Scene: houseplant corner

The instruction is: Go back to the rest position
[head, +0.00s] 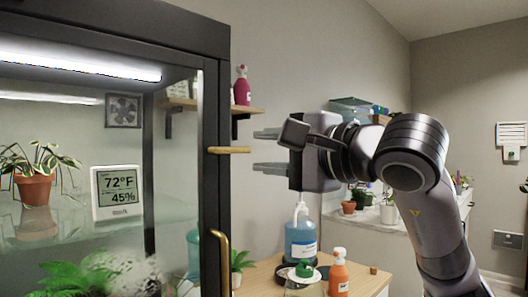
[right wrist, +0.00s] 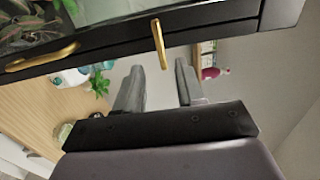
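My right gripper (head: 268,150) is raised in the middle of the head view, just right of the black-framed glass cabinet (head: 213,80). Its two fingers are apart with nothing between them, and they point left toward the cabinet's edge. A short brass handle (head: 233,150) sticks out from the frame close to the fingertips. In the right wrist view the open fingers (right wrist: 158,85) show below that brass handle (right wrist: 161,44), apart from it as far as I can see. My left gripper is in neither view.
A thermometer display (head: 117,192) and a potted plant (head: 34,187) stand behind the glass. A longer brass handle (head: 221,260) is lower on the frame. Below my right arm, a wooden table (head: 262,279) holds a blue pump bottle (head: 301,238) and an orange bottle (head: 339,274).

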